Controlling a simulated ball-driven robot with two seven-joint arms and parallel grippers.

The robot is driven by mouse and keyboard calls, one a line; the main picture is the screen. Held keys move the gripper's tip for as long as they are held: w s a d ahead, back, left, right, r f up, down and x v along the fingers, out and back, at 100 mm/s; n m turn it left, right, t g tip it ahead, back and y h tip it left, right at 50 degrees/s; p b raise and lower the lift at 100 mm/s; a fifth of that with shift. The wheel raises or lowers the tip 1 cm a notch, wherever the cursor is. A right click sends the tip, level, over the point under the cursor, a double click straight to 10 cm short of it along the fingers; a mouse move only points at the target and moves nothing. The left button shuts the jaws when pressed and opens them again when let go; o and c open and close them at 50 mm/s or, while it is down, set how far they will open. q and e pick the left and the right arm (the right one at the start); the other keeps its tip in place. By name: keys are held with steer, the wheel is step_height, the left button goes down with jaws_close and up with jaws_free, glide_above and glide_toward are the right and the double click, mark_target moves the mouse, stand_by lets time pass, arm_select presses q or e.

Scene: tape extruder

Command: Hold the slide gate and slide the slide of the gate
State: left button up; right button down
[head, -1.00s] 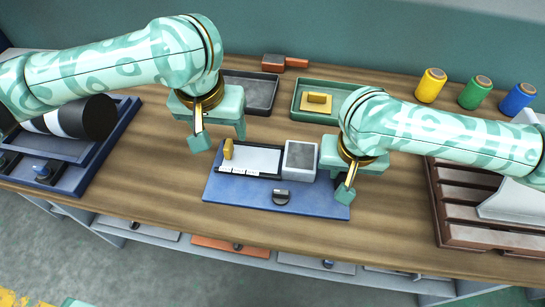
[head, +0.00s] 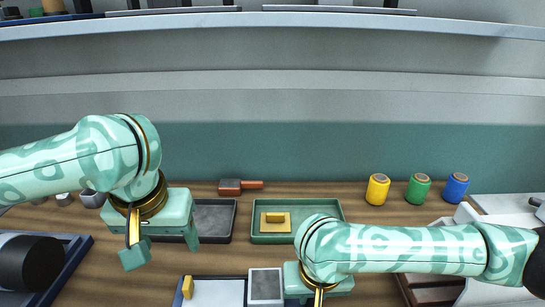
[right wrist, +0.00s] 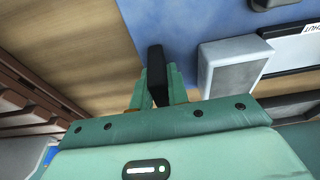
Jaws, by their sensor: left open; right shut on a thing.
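The slide gate lies at the bottom edge of the head view, cut off. Its white slide plate (head: 216,293) has a yellow knob (head: 187,287) at the left end and a grey block (head: 265,286) at the right. The right wrist view shows the white plate (right wrist: 298,48), the grey block (right wrist: 232,66) and the blue base (right wrist: 205,22). My left gripper (head: 164,250) is open and empty, up and left of the yellow knob. My right gripper (right wrist: 158,88) is shut on a black piece (right wrist: 157,72) beside the grey block; whether it joins the gate is unclear.
Behind are a dark tray (head: 214,220), a green tray (head: 270,237) with a yellow block (head: 275,221), and a red tool (head: 240,187). Yellow (head: 377,189), green (head: 418,189) and blue (head: 455,187) spools stand right. A black roll (head: 28,263) is at left; a slatted rack (right wrist: 45,105) at right.

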arm_select(q)
steer(key=shift+r, duration=0.45)
arm_select(e)
steer(key=c, duration=1.3)
jaws_free()
arm_select(q)
step_height(320, 180, up, 16)
steer(key=s+t+p, duration=0.1)
steer(key=s+p, duration=0.1)
steer(key=p, duration=0.9)
steer(key=shift+s, duration=0.4)
arm_select(e)
steer(key=v, duration=0.6)
steer(key=w+v, duration=0.1)
steer(key=v, duration=1.2)
steer(key=shift+w+r, duration=0.3)
steer(key=shift+r, duration=0.3)
arm_select(q)
steer(key=shift+f, duration=0.2)
